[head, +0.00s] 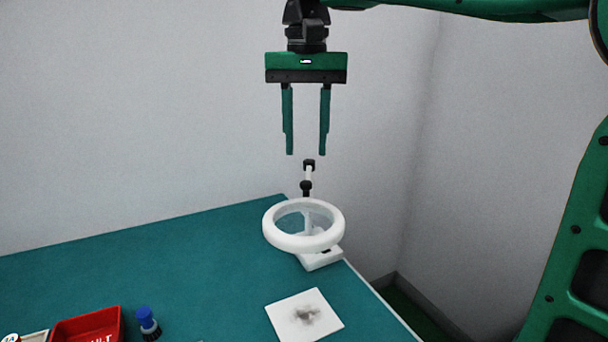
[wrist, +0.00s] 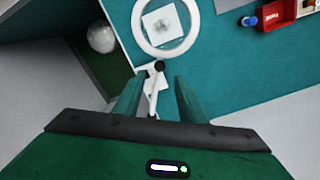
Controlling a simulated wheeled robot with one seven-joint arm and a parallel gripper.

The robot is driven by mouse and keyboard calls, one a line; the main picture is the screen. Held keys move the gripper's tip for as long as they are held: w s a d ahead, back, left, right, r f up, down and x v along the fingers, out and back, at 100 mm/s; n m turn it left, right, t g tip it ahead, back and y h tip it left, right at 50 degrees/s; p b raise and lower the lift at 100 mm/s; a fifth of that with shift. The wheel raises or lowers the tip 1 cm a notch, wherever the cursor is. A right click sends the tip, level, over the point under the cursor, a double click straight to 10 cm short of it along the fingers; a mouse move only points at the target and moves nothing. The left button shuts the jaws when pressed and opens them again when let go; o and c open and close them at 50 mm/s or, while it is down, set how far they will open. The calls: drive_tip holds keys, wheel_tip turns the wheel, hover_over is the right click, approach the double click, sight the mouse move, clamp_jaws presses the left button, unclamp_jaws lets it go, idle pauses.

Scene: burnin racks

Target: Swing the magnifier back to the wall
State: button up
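The magnifier (head: 270,232) has a white ring head around a clear lens, on a jointed arm with black knuckles and a white base (head: 322,260) near the table's right edge. Its ring also shows at the top of the wrist view (wrist: 137,30), with the arm and a black knuckle (wrist: 160,66) below it. My gripper (head: 305,154) is open and empty, fingers pointing down, above the magnifier's arm in the head view. In the wrist view the fingers (wrist: 156,92) lie either side of the magnifier's arm in the picture; I see no contact.
A white square with a grey smudge (head: 285,318) lies in front of the magnifier. A red bin (head: 90,327) and a blue-capped bottle (head: 148,322) stand at the front left. The green tabletop (head: 190,260) is mostly clear. Grey walls (head: 150,110) rise behind and right.

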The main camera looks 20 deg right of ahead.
sight(306, 182)
drive_tip(key=shift+f, duration=3.6)
clamp_jaws()
